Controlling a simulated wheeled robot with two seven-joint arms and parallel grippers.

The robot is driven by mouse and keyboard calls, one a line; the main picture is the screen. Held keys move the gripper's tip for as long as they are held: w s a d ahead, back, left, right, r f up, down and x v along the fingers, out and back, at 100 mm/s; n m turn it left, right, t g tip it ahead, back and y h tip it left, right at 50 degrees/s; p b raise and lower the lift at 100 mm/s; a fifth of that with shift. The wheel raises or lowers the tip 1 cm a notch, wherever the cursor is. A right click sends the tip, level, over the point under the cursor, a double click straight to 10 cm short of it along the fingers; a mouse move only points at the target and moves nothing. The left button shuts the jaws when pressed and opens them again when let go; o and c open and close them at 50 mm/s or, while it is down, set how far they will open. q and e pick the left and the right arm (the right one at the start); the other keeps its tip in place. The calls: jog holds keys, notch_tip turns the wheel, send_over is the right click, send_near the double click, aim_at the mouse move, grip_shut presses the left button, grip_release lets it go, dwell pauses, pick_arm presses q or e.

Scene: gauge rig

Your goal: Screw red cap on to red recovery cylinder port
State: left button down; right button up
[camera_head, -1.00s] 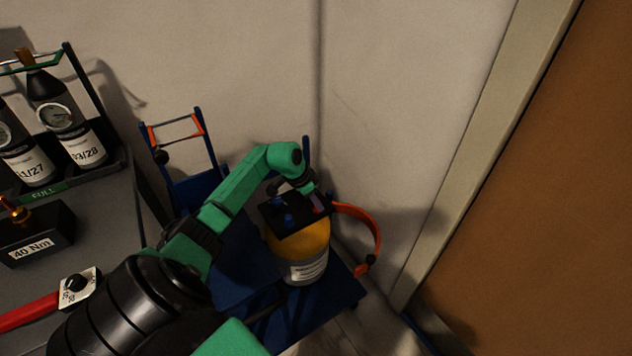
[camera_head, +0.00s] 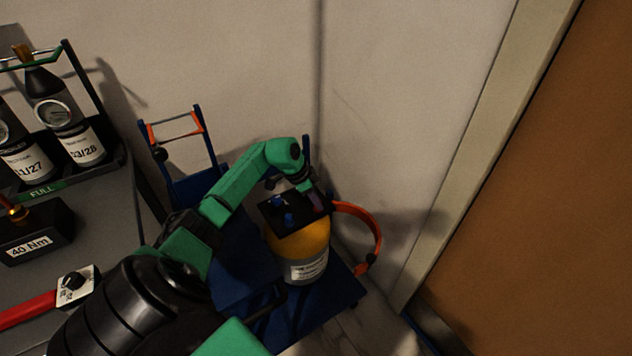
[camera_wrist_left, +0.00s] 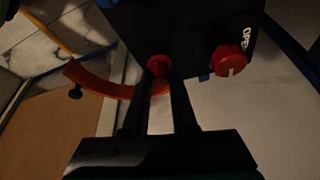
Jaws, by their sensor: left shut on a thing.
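The yellow-and-grey recovery cylinder (camera_head: 303,262) stands on the blue trolley in the head view, with a black block (camera_head: 268,217) and blue knobs (camera_head: 289,218) on top. My left gripper (camera_head: 314,197) is at the right side of this block. In the left wrist view my left gripper (camera_wrist_left: 160,76) is shut on a small red round part, apparently the red cap (camera_wrist_left: 158,65), against the block's edge. The port behind it is hidden, so I cannot tell whether the cap is threaded on. A larger red knob (camera_wrist_left: 231,60) sits beside the word OPEN. My right gripper is out of view.
An orange strap (camera_head: 372,232) curves out right of the cylinder, close to the wall. The blue trolley (camera_head: 345,292) stands in the corner. At left, a bench holds gauged bottles (camera_head: 52,100), a 40 Nm block (camera_head: 35,238) and a red-handled tool (camera_head: 30,312).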

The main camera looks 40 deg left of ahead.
pick_arm(q)
jog(key=m, duration=0.1)
jog(key=m+h+b, duration=0.1)
jog(key=shift+f+m+g+b, duration=0.25)
jog(key=shift+m+g+b, duration=0.05)
jog(key=shift+m+g, duration=0.1)
jog(key=shift+s+d+r+m, duration=0.1)
jog(key=shift+m, duration=0.2)
jog(key=shift+m+g+b, duration=0.3)
jog(key=shift+m+b, duration=0.3)
jog(key=m+g+h+b, duration=0.1)
jog(key=m+b, duration=0.1)
jog(key=m, duration=0.1)
jog(key=shift+f, duration=0.2)
jog(key=shift+s+r+m+b, duration=0.1)
jog(key=shift+m+b, duration=0.2)
jog(key=shift+m, duration=0.2)
